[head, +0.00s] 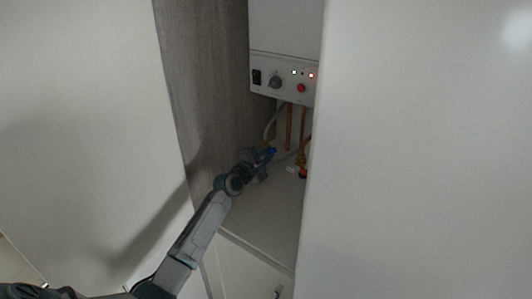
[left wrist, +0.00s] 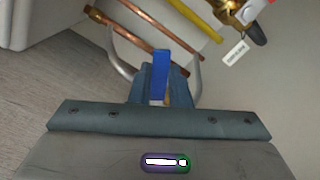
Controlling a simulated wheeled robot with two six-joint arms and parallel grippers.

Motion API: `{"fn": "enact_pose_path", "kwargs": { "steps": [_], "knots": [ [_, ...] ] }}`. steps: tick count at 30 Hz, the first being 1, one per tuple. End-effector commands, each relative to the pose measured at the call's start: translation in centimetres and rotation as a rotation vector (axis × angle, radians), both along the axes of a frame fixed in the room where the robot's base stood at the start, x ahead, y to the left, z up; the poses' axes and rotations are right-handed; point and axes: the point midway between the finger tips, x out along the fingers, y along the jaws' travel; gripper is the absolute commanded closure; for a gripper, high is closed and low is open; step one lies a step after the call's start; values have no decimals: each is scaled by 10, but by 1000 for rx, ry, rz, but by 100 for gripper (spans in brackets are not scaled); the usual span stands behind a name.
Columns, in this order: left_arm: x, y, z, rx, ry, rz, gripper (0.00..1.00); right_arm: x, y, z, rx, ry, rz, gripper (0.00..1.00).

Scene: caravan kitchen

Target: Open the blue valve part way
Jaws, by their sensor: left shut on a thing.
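The blue valve handle (left wrist: 160,72) stands between the fingers of my left gripper (left wrist: 160,88) in the left wrist view. The gripper is shut on it. In the head view my left gripper (head: 262,160) reaches into the narrow cupboard from the lower left, and a small bit of the blue handle (head: 270,151) shows at its tip. The valve body behind the handle is mostly hidden by the fingers. My right gripper is not in view.
A white heater (head: 284,81) with a knob, a red button and lit lamps hangs above. Copper pipes (head: 289,125) run below it. A brass valve (left wrist: 232,10) with a white tag (left wrist: 236,53) is nearby. Pale panels (head: 420,150) flank the narrow opening.

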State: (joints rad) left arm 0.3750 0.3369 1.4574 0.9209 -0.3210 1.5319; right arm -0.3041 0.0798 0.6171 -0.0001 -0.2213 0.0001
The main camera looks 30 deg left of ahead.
Motion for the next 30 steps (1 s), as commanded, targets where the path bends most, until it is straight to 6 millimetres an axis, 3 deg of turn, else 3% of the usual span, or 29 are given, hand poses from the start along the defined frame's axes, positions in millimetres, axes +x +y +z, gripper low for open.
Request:
{"fn": "enact_pose_path", "kwargs": {
  "steps": [6, 24, 25, 27, 30],
  "knots": [
    [1, 4, 8, -89, 11, 1, 100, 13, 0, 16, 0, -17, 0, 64],
    [1, 5, 7, -129, 16, 1, 100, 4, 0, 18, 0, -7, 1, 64],
    [1, 5, 7, -129, 16, 1, 78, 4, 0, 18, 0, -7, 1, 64],
    [1, 5, 7, -128, 16, 1, 64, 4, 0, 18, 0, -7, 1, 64],
    [1, 5, 7, -129, 16, 1, 62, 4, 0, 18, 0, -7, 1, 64]
  ]
}}
